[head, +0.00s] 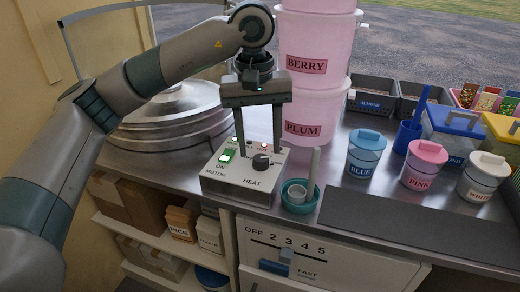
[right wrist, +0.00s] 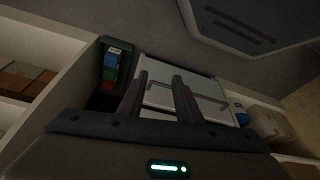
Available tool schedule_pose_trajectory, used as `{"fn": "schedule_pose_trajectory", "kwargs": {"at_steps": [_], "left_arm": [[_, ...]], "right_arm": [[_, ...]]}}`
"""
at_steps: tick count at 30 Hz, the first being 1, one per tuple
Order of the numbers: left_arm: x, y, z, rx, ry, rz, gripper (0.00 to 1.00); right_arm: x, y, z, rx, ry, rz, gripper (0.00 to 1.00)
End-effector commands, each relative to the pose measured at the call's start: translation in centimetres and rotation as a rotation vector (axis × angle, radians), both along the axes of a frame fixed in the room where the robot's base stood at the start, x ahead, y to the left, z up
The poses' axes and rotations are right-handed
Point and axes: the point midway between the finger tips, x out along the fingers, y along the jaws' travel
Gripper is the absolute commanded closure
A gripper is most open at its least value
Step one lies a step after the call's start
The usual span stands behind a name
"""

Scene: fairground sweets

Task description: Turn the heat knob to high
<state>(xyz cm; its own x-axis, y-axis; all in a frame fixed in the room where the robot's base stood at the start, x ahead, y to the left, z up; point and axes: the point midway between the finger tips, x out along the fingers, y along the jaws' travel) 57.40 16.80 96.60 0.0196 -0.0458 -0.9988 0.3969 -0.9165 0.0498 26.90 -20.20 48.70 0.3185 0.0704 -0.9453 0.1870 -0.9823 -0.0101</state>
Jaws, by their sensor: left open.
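The heat knob (head: 261,161) is a dark round knob on the sloped top of a pale control box (head: 232,187), above the label HEAT. Its exact pointer setting is too small to read. My left gripper (head: 259,151) is open and points down at the box. Its two fingertips are apart on either side of the knob, close to it; I cannot tell whether they touch it. My right gripper (right wrist: 160,85) is open and empty in the right wrist view, away from the box, facing shelves and a pale cabinet.
A green lit MOTOR switch (head: 226,156) and small red light sit on the box. A metal floss pan (head: 172,112) is left. Pink tubs (head: 318,75) stand close behind. A teal bowl (head: 300,203) with a pale stick stands just right. A dark mat (head: 420,228) lies clear.

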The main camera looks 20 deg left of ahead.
Motion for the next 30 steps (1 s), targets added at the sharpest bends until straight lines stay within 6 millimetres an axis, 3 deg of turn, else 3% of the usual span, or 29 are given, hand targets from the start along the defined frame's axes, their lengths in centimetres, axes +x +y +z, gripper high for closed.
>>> {"fn": "schedule_pose_trajectory", "kwargs": {"at_steps": [18, 24, 30], "left_arm": [[-0.2, 0.5, 11.7, -0.001, -0.003, 0.001, 0.53], [-0.2, 0.6, 13.9, 0.000, -0.002, 0.001, 0.53], [-0.2, 0.6, 14.5, 0.000, -0.001, 0.000, 0.53]], "right_arm": [[-0.8, -0.9, 0.2, -0.023, 0.041, -0.008, 0.69], [-1.2, -1.6, 0.1, -0.039, 0.069, -0.017, 0.69], [-1.2, -1.6, 0.0, -0.043, 0.077, -0.017, 0.69]]}}
